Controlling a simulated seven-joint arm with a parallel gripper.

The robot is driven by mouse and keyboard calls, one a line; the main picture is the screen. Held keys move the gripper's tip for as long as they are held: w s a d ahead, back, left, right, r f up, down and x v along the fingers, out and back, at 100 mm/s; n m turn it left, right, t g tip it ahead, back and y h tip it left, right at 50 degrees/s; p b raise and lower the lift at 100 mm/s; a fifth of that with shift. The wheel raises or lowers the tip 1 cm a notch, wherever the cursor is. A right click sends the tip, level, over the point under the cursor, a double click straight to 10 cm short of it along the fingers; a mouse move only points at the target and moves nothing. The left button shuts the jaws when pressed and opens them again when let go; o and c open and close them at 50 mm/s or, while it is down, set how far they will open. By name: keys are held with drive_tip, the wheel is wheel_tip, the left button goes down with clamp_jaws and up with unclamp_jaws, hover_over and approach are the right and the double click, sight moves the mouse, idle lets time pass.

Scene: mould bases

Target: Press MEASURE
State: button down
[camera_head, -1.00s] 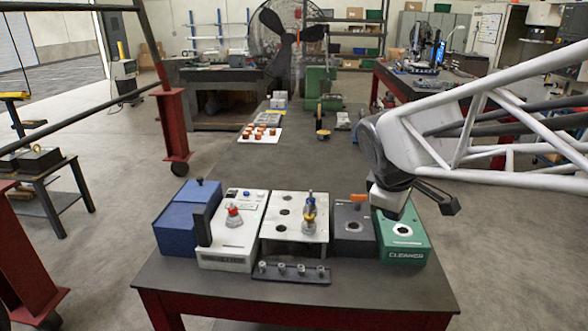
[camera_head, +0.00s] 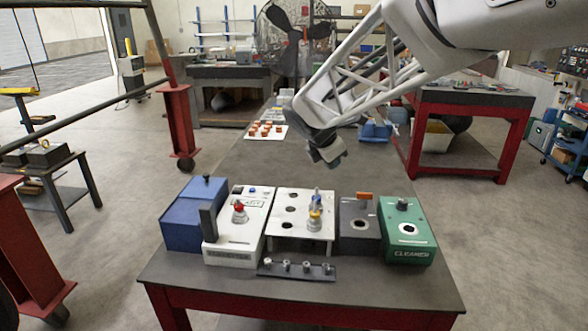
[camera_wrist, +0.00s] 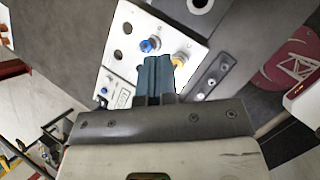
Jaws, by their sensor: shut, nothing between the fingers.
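No label reading MEASURE is legible. A white instrument box (camera_head: 228,249) stands on the front table, with a small display, small controls including a blue button (camera_head: 252,190), and a red-topped part (camera_head: 239,208). It also shows in part at the lower left of the wrist view (camera_wrist: 112,82). My gripper (camera_head: 330,160) is in the air above the table, behind and to the right of this box. Its blue-grey fingers (camera_wrist: 155,75) are shut and empty in the wrist view, over the white holed plate, apart from the box.
The white holed plate (camera_head: 291,200) carries a blue and yellow fitting (camera_head: 315,215). A blue box (camera_head: 190,232), a dark grey box (camera_head: 358,235) and the green CLEANER box (camera_head: 405,240) stand alongside. A dark rail (camera_head: 298,270) with several pegs lies in front.

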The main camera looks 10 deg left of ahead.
drive_tip(key=w+a+f+n+t, duration=0.2)
drive_tip(key=w+a+f+n, duration=0.1)
drive_tip(key=w+a+n, duration=0.65)
drive_tip(key=n+t, duration=0.1)
drive_tip(key=n, duration=0.6)
hover_over(250, 189)
drive_tip(key=shift+y, duration=0.3)
wheel_tip(250, 189, down, 5)
drive_tip(key=shift+w+r, duration=0.1)
drive_tip(key=shift+f, duration=0.2)
drive_tip(key=shift+d+f, duration=0.1)
drive_tip(key=shift+f, duration=4.1)
drive_tip(key=shift+f, duration=0.8)
drive_tip(key=shift+r, duration=0.8)
